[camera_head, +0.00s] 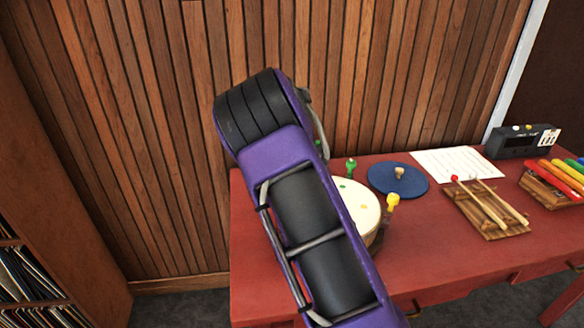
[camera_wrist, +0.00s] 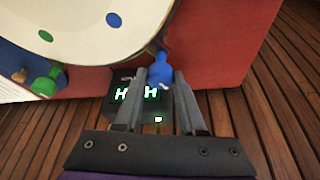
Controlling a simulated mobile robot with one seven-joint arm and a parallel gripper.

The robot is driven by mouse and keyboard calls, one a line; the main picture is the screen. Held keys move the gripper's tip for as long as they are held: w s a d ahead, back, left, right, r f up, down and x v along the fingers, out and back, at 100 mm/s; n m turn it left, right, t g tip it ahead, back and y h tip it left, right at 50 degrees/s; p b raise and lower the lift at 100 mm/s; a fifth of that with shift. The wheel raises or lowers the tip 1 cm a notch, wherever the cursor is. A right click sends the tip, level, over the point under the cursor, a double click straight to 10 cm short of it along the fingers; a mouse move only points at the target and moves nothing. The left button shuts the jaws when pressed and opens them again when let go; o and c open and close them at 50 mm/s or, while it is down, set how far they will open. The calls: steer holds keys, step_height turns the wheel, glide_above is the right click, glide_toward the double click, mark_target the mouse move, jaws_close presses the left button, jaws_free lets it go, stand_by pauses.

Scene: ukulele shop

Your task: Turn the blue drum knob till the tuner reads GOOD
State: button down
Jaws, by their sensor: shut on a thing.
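The drum (camera_head: 362,214) has a pale round head and stands on the red table, partly behind my arm. The wrist view shows its rim close up (camera_wrist: 85,58), with a blue dot and a green dot on the skin. The blue knob (camera_wrist: 159,66) sits at the rim. My gripper (camera_wrist: 161,78) is shut on this knob, one finger on each side. A dark tuner display (camera_wrist: 152,94) shows glowing letters H and H, with a finger covering the part between them. In the head view my arm hides the gripper and the blue knob.
A green knob (camera_head: 351,166) and a yellow knob (camera_head: 393,202) stand at the drum's rim. A blue disc (camera_head: 383,184), a paper sheet (camera_head: 445,163), a wooden rack with mallets (camera_head: 478,222) and a black box (camera_head: 512,146) lie to the right. A wood-slat wall rises behind.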

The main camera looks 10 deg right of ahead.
steer(key=c, duration=0.5)
jaws_free()
steer(key=p+v, duration=0.1)
steer(key=v, duration=1.6)
steer(key=shift+r, duration=0.2)
